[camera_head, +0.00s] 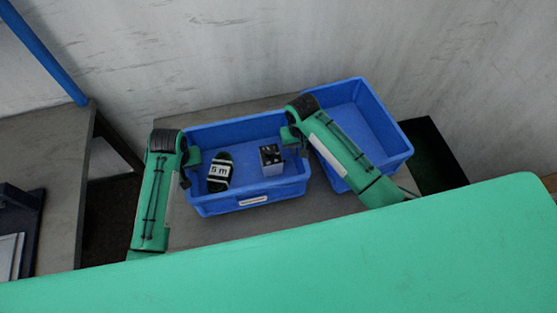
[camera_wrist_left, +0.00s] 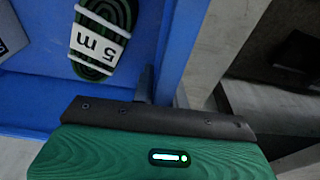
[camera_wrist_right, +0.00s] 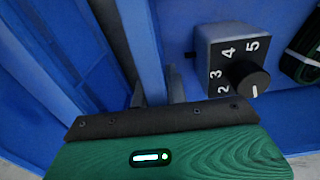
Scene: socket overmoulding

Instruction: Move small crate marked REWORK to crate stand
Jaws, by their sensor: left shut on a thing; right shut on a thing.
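A blue crate (camera_head: 284,190) with a white label (camera_head: 253,201) on its front wall is over a grey surface (camera_head: 215,232); the label is too small to read. My left gripper (camera_head: 188,168) is shut on the crate's left wall, which also shows in the left wrist view (camera_wrist_left: 182,55). My right gripper (camera_head: 296,142) is shut on its right wall, also seen in the right wrist view (camera_wrist_right: 148,55). Inside lie a dark cable coil (camera_head: 219,172) banded "5 m" and a grey box (camera_head: 271,160) with a numbered dial. I cannot tell whether the crate's base touches the surface.
A second blue crate (camera_head: 362,115), apparently empty, stands close at the right, partly behind my right arm. A dark surface (camera_head: 436,155) lies beyond it. A grey bench (camera_head: 50,140) with a blue post (camera_head: 45,50) is at the left. A wall runs behind.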

